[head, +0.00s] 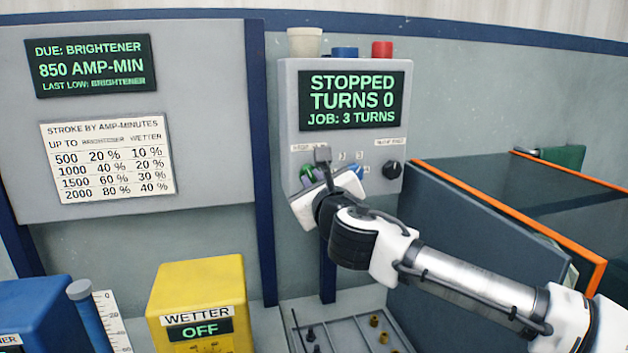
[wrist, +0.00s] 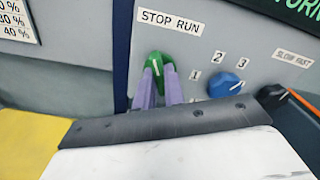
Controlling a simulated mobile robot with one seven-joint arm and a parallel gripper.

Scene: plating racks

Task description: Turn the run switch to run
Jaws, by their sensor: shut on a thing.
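The run switch is a green knob (wrist: 158,62) under a "STOP RUN" label (wrist: 171,22) on the grey control box (head: 290,105). My gripper (wrist: 160,88) is shut on this knob, with one purple finger on each side of it. A white mark on the knob shows between the fingers and points up. In the head view the green knob (head: 306,171) is partly hidden by my gripper (head: 318,177). The box's screen (head: 352,101) reads "STOPPED", "TURNS 0", "JOB: 3 TURNS".
A blue knob (wrist: 226,84) marked 1, 2, 3 and a black slow/fast knob (head: 392,169) sit to the right. An orange-edged tank (head: 480,205) stands right of the box. A yellow wetter unit (head: 198,280) reading "OFF" and a grey tray (head: 292,325) are below.

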